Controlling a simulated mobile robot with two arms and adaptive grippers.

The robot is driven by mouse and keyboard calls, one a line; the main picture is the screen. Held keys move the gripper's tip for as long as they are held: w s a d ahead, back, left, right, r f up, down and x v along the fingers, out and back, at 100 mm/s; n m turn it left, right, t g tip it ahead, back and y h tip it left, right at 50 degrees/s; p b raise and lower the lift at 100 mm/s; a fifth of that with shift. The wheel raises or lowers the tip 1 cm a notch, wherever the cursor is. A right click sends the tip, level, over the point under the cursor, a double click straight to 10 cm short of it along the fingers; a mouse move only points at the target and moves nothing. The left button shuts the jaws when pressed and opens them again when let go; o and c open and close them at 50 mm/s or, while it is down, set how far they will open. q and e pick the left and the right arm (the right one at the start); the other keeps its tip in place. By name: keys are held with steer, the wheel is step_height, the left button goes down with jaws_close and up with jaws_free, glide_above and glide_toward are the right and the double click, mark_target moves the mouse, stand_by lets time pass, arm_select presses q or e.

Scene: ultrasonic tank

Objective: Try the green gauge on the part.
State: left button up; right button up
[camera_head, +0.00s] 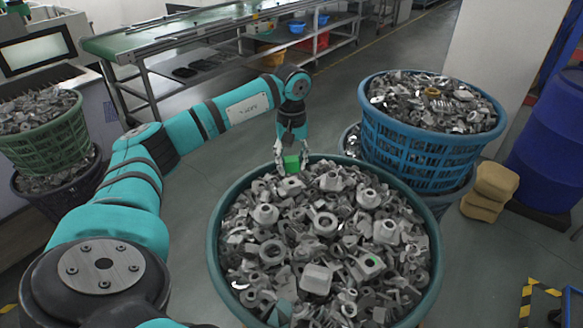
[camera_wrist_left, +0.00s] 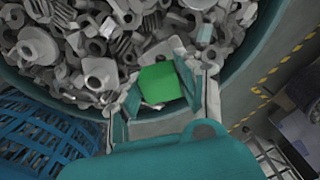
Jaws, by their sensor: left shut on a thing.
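The green gauge (camera_head: 291,164) is a small green block between the fingers of my left gripper (camera_head: 290,160). My left gripper is shut on it, over the far rim of the large teal basket (camera_head: 213,245). In the left wrist view the gauge (camera_wrist_left: 160,84) shows between the two fingertips, with metal parts beyond it. A grey part with a small green mark (camera_head: 371,262) lies in the pile at the right of the basket, apart from the gauge. I cannot tell for certain which part the task means. My right gripper is not in view.
The teal basket is heaped with loose grey metal parts. A blue basket (camera_head: 400,148) of parts stands to its right, and a green basket (camera_head: 47,140) at the far left. A conveyor (camera_head: 190,35) runs along the back. Free floor (camera_head: 235,155) lies left of the teal basket.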

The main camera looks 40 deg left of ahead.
arm_select(q)
steer(key=shift+r+p, duration=1.5)
steer(key=shift+r, duration=0.6)
steer(key=shift+f, duration=0.15)
